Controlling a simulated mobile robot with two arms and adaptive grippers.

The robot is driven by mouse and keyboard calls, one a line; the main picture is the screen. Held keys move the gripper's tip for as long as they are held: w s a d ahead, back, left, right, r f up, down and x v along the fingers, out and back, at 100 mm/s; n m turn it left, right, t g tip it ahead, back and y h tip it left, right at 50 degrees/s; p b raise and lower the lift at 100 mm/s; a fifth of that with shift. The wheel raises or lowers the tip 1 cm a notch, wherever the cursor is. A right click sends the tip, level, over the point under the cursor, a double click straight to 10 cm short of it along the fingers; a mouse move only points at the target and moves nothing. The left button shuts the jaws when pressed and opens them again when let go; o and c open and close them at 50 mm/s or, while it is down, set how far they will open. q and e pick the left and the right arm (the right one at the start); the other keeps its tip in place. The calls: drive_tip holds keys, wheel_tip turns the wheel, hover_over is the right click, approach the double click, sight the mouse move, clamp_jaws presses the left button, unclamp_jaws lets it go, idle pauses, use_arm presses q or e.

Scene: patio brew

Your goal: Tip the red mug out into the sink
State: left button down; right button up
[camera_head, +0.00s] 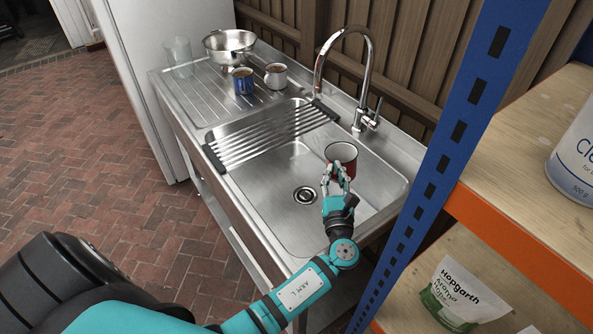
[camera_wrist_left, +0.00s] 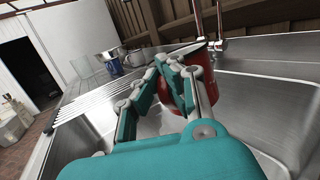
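The red mug (camera_head: 342,152) is over the right part of the sink basin (camera_head: 262,206), with its pale opening facing up in the head view. It looks about upright; I cannot make out any liquid in it. My left gripper (camera_head: 338,172) is shut on the mug's near side, its fingertips close together. In the left wrist view the fingers (camera_wrist_left: 180,80) meet at the red mug (camera_wrist_left: 207,84) and hide part of it; the handle cannot be made out. The drain (camera_head: 305,196) lies in the basin left of the gripper. My right gripper is not in view.
A chrome faucet (camera_head: 366,70) rises behind the basin. A roll-up rack (camera_head: 270,134) crosses its left part. A blue mug (camera_head: 243,82), a pale mug (camera_head: 276,77), a steel colander (camera_head: 230,44) and a glass (camera_head: 179,55) stand on the drainboard. A blue shelf post (camera_head: 455,150) is close at right.

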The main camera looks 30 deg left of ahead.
use_arm(q)
drive_tip(key=s+a+f+n+g+h, duration=0.1)
drive_tip(key=a+f+n+g+h, duration=0.1)
drive_tip(key=a+n, duration=0.4)
drive_tip(key=shift+s+a+f+n+g+p, duration=0.2)
drive_tip(key=shift+a+f+n+g+p, duration=0.25)
drive_tip(key=shift+f+n, duration=0.9)
drive_tip(key=shift+d+r+n, duration=0.1)
drive_tip(key=shift+r+n, duration=0.25)
drive_tip(key=shift+n, duration=0.1)
drive_tip(key=shift+a+r+n+g+h+p, duration=0.25)
drive_tip(key=shift+a+r+n+h+p, duration=0.1)
drive_tip(key=shift+n+h+p, duration=0.4)
drive_tip(key=shift+s+a+r+n+h+p, duration=0.1)
drive_tip(key=shift+a+n+h+p, duration=0.15)
drive_tip(key=shift+a+n+p, duration=0.25)
drive_tip(key=shift+s+a+r+n+h+p, duration=0.1)
drive_tip(key=shift+a+n+h+p, duration=0.1)
drive_tip(key=shift+a+n+p, duration=0.3)
